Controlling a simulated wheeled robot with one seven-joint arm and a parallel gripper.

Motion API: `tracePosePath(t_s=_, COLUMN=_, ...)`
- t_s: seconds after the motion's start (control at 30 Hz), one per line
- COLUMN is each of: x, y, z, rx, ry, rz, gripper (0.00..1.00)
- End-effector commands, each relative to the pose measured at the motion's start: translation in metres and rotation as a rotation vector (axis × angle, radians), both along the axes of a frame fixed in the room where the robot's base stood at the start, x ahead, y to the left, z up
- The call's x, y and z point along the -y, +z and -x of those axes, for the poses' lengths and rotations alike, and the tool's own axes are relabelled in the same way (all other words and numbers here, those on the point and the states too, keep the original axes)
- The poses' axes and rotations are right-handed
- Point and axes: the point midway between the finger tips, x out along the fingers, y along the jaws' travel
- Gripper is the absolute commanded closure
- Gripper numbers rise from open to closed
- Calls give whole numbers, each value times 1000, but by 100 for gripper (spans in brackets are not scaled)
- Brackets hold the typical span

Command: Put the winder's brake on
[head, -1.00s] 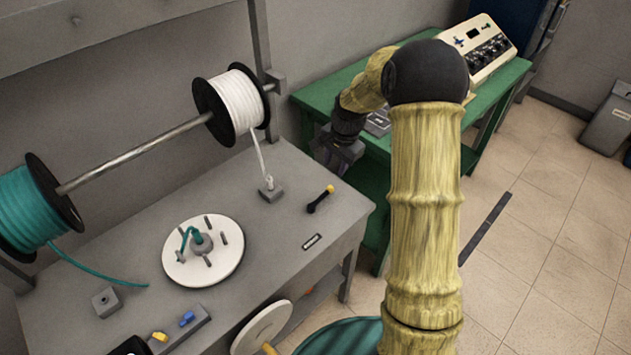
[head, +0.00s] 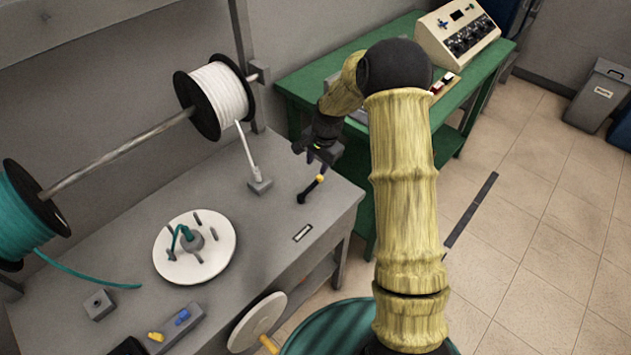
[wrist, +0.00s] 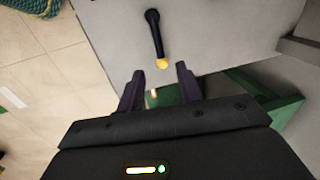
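The winder's round white plate (head: 218,255) with several pegs lies on the grey bench, a teal wire at its hub. A white handwheel (head: 257,322) with a yellow handle is at the bench front. I cannot tell which part is the brake; a small block (head: 180,330) with a yellow and a blue lever sits at the front left. My gripper (head: 317,166) is over the bench's back right corner. It is open and empty in the wrist view (wrist: 159,78), its fingers pointing toward the yellow end of a short black rod (wrist: 153,32), not touching it.
A white spool (head: 217,100) and a teal spool (head: 22,222) hang on a bar above the bench. A wire guide block (head: 260,186) stands near the rod. The green table (head: 300,82) with a control box (head: 458,38) is behind. The bench's right front is mostly clear.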

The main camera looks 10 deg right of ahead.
Motion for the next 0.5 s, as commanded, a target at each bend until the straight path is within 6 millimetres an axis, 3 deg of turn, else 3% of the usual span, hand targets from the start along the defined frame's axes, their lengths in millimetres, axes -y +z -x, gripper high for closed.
tracePosePath(t_s=0.5, x=-9, y=-82, z=-12, rx=-3, ry=-4, rz=-1, gripper=64)
